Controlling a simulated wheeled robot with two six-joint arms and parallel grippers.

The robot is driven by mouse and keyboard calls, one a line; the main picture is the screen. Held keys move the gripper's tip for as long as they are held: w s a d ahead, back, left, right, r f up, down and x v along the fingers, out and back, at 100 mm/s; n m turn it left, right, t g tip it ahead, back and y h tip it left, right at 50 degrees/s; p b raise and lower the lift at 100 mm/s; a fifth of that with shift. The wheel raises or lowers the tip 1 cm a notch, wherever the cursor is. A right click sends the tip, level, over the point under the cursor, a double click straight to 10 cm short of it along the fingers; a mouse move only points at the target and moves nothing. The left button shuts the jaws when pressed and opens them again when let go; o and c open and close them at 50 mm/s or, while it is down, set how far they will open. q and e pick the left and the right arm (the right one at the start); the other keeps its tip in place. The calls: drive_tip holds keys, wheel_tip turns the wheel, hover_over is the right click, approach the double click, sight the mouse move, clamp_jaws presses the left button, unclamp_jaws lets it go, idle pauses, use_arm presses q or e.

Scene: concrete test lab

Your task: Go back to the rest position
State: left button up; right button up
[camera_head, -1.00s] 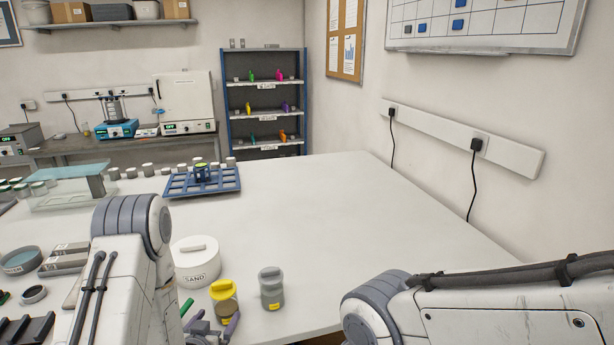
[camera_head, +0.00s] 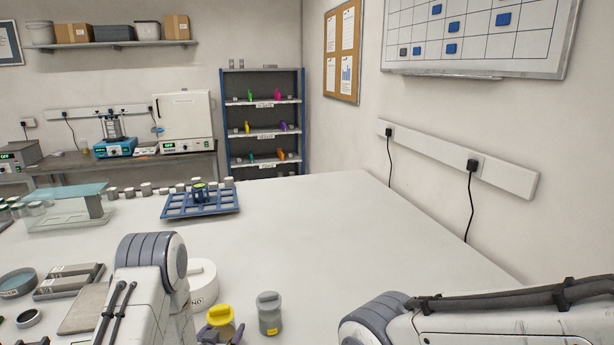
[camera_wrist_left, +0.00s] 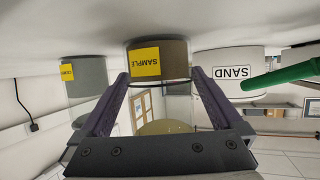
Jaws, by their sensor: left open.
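My left gripper (camera_head: 222,336) is at the bottom of the head view, partly hidden by my arm and cut by the frame edge. In the left wrist view, its purple fingers (camera_wrist_left: 158,100) are open, one on each side of a clear jar with a yellow SAMPLE label (camera_wrist_left: 146,62). I cannot tell whether they touch it. The jar's yellow lid (camera_head: 220,314) shows in the head view. The jar stands on the white table (camera_head: 330,230). My right gripper is out of view; only part of its arm shows at the lower right.
A grey jar (camera_head: 269,314) stands right of the sample jar. A white SAND tub (camera_head: 203,284) is behind-left, partly hidden by my arm. A green rod (camera_wrist_left: 280,76) shows near the tub in the wrist view. A blue rack (camera_head: 200,206) stands farther back. The table's right half is clear.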

sight(219, 325)
use_arm(q)
drive_tip(key=b+v, duration=0.1)
drive_tip(key=v, duration=0.6)
drive_tip(key=shift+s+a+b, duration=0.1)
drive_tip(key=shift+s+b, duration=0.1)
drive_tip(key=shift+b, duration=0.15)
drive_tip(key=p+v, duration=0.1)
drive_tip(key=v, duration=0.1)
drive_tip(key=p+v, duration=0.1)
drive_tip(key=p, duration=0.1)
drive_tip(key=shift+s+r, duration=0.2)
drive_tip(key=shift+r, duration=0.3)
drive_tip(key=w+f+b, duration=0.1)
drive_tip(key=w+b, duration=0.1)
drive_tip(key=b, duration=0.1)
drive_tip(key=shift+w+f, duration=0.15)
drive_tip(key=shift+f, duration=0.2)
drive_tip(key=p+x, duration=0.1)
drive_tip(key=x, duration=0.6)
drive_tip(key=shift+w+p, duration=0.3)
drive_tip(key=shift+p, duration=0.1)
drive_tip(key=shift+w+f+b, duration=0.3)
drive_tip(key=shift+w+f, duration=0.15)
drive_tip(key=shift+f, duration=0.1)
wheel_tip(219, 325, up, 4)
drive_tip(key=shift+f, duration=0.1)
drive_tip(key=shift+r, duration=0.3)
drive_tip(key=shift+s+d+r+b, duration=0.3)
drive_tip(key=shift+d+r, duration=0.05)
